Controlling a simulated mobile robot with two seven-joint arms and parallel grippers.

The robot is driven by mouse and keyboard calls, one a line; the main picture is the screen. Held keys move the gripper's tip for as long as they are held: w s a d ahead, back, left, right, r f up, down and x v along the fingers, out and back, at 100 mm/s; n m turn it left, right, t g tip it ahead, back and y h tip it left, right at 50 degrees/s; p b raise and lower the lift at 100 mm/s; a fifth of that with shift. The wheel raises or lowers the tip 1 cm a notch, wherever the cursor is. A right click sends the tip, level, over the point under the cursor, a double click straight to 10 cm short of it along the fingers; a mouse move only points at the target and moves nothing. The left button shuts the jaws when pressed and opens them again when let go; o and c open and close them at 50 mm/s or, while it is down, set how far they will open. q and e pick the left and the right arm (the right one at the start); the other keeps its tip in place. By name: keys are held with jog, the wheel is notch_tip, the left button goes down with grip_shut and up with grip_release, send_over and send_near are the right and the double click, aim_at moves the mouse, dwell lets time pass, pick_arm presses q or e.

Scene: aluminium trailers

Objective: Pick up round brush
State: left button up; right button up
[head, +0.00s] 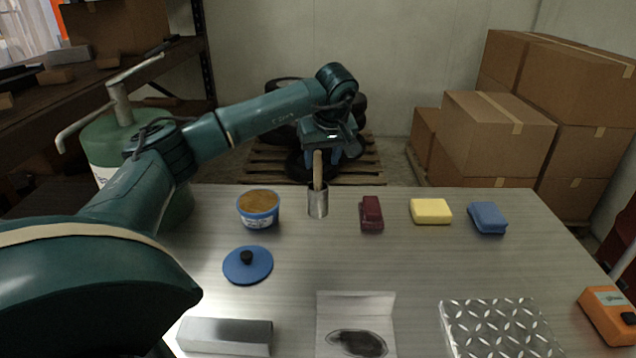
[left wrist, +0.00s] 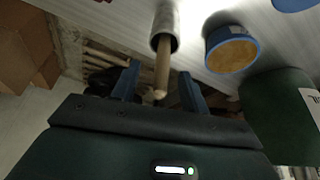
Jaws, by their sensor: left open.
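The round brush (head: 317,168) stands upright in a metal cup (head: 318,202) near the back edge of the table; only its wooden handle shows, and its head is hidden in the cup. My left gripper (head: 334,153) is at the back of the table, close behind the handle. In the left wrist view, the brush handle (left wrist: 162,70) reaches from the cup (left wrist: 165,22) to between the two open blue fingers of my left gripper (left wrist: 160,88). Neither finger clearly touches it. My right gripper is not in view.
A blue tub (head: 258,208) of brown paste and its blue lid (head: 248,265) lie left of the cup. A dark red block (head: 371,213), yellow sponge (head: 430,211) and blue sponge (head: 488,217) lie right. Metal pieces line the front. Cardboard boxes (head: 497,133) stand behind.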

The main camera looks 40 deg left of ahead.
aim_at(318, 170)
pick_arm(q)
jog(key=x, duration=0.5)
jog(key=shift+s+a+f+p, duration=0.1)
jog(key=shift+a+p, duration=0.15)
jog(key=shift+p, duration=0.15)
grip_shut()
